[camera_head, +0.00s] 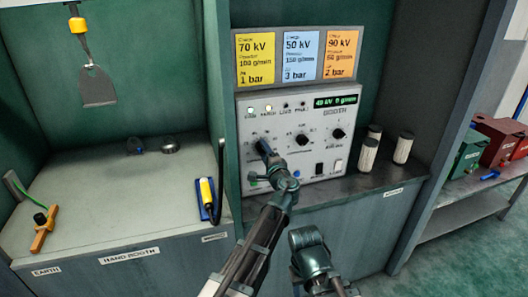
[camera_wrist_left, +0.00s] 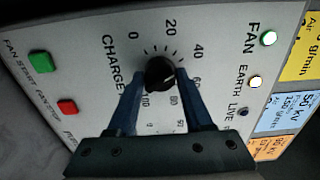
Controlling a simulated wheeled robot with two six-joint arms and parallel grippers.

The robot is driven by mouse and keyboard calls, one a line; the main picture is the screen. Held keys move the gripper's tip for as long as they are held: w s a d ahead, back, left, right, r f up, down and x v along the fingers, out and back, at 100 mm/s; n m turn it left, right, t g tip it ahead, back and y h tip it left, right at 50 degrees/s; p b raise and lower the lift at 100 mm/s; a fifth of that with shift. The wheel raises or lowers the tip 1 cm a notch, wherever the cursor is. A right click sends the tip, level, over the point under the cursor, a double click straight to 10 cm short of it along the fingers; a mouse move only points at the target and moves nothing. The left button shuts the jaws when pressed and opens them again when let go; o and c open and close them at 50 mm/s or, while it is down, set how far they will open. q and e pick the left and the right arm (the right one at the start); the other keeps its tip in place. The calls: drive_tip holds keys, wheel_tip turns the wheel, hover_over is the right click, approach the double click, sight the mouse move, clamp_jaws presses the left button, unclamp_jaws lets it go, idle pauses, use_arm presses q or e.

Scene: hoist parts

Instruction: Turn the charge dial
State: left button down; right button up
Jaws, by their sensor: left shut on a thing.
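The control panel (camera_head: 325,111) is a grey box at the back of the right bay, with three knobs in a row. The charge dial is its left black knob, seen close up in the left wrist view (camera_wrist_left: 160,72) beside the word CHARGE and a printed scale. My left gripper (camera_wrist_left: 160,82) is shut on the dial, one blue finger on each side. In the head view my left gripper (camera_head: 268,158) hides most of the dial. The dial's pointer setting is unclear. The green display (camera_head: 336,100) appears to read 40 kV. My right gripper's jaws are not visible.
Yellow, blue and orange setting cards (camera_head: 300,56) stand above the panel. White cylinders (camera_head: 368,155) stand right of it. A yellow-handled tool (camera_head: 207,192) is at the divider, and an orange clamp (camera_head: 43,230) lies at left. Red and green containers (camera_head: 470,153) are on the right shelf.

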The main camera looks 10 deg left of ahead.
use_arm(q)
drive_tip(key=m, duration=2.4)
drive_tip(key=shift+s+m, duration=0.1)
drive_tip(key=shift+m, duration=0.6)
drive_tip(key=shift+c, duration=1.5)
unclamp_jaws()
